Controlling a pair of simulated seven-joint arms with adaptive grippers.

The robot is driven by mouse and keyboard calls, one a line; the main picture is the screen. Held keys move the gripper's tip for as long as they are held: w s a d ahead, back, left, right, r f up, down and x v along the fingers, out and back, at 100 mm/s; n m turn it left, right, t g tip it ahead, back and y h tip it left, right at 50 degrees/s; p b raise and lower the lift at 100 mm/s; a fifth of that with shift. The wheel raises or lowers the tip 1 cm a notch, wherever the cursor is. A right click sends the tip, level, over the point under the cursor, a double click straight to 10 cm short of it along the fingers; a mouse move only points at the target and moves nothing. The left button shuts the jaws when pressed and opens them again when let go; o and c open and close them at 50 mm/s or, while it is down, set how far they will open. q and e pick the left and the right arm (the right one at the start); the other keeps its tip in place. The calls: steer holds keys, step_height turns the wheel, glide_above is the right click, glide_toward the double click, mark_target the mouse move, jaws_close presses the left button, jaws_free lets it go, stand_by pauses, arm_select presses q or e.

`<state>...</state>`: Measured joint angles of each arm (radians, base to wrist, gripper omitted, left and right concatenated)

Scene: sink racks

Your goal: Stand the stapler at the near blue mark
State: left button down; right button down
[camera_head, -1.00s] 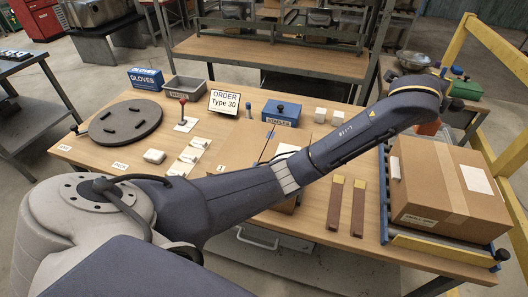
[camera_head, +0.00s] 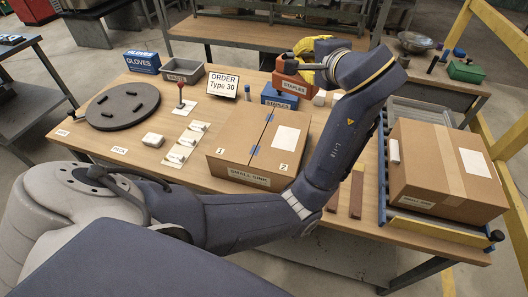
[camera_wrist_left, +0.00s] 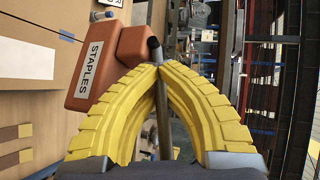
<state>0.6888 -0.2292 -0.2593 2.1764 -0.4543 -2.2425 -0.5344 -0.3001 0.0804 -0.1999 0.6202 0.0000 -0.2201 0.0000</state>
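The orange-red stapler (camera_head: 294,78), labelled STAPLES, hangs above the table behind the small sink carton (camera_head: 234,141). My left gripper (camera_head: 297,52) has its yellow fingers shut on the stapler's dark handle. In the left wrist view, the fingertips (camera_wrist_left: 159,68) meet around the dark rod, with the stapler body (camera_wrist_left: 97,68) to their left. Two blue marks lie along the carton's top seam: the near one (camera_head: 254,151) and the far one (camera_head: 271,117). Both look bare. My right gripper is not in view.
A large carton (camera_head: 447,172) sits on rollers at the right. The carton top is clear.

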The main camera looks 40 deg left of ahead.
arm_select(q)
steer(key=s+a+n+g+y, duration=0.2)
steer(key=s+a+n+g, duration=0.1)
steer(key=s, duration=0.3)
step_height(320, 180, down, 21)
steer(key=s, duration=0.1)
steer(key=shift+a+g, duration=0.3)
steer(key=shift+a, duration=0.05)
steer(key=c, duration=2.2)
jaws_free()
steer(key=shift+s+f, duration=0.1)
steer(key=c, duration=1.6)
jaws_free()
steer(key=shift+d, duration=0.1)
steer(key=shift+v, duration=2.7)
